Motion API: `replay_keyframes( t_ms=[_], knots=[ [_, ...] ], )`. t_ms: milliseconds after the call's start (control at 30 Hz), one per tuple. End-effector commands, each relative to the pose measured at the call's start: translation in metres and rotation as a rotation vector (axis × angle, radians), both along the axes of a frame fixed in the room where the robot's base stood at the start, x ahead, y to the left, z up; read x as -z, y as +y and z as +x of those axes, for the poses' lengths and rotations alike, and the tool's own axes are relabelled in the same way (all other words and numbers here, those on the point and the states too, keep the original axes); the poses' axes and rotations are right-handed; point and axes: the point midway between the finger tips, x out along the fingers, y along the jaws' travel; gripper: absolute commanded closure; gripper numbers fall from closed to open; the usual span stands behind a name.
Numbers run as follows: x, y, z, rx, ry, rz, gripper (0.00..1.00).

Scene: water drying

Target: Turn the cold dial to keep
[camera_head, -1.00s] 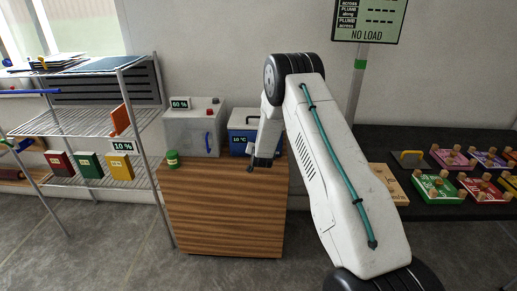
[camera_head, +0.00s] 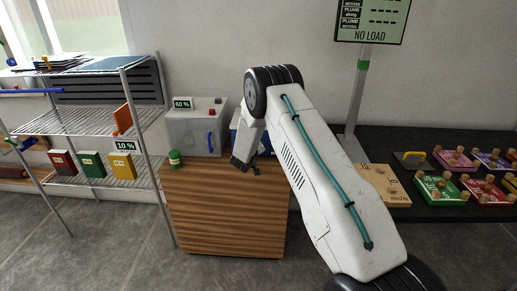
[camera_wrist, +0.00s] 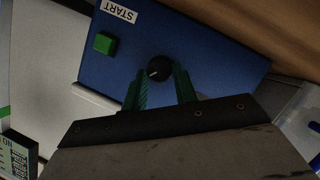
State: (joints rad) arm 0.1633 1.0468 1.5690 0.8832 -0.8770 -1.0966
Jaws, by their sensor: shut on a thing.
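The cold dial is a small round black knob (camera_wrist: 159,70) with a pale mark, on the front of a blue box (camera_wrist: 215,62). In the wrist view my gripper (camera_wrist: 160,83) has its green fingers on both sides of the knob, shut on it. A green button (camera_wrist: 104,43) and a START label (camera_wrist: 118,11) are on the same face. In the head view my gripper (camera_head: 244,167) is at the box's front. My arm hides most of the blue box (camera_head: 235,119), its display and the dial there. I cannot read the dial's setting.
The box stands on a wooden cabinet (camera_head: 225,215). A wire shelf (camera_head: 95,125) stands left; a dark table (camera_head: 440,145) with boards of knobs is right.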

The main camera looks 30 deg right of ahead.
Motion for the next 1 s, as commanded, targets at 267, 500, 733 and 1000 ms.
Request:
replay_keyframes(
  t_ms=[267,500,733,1000],
  knots=[
    [0.0020,0.0039,0.0027,-0.003,0.144,-0.217,0.95],
    [0.0043,0.0047,0.0034,-0.004,0.256,-0.381,0.95],
    [0.0051,0.0055,0.0043,-0.005,0.331,-0.493,0.95],
    [0.0062,0.0059,0.0043,-0.006,0.375,-0.558,0.95]
  ],
)
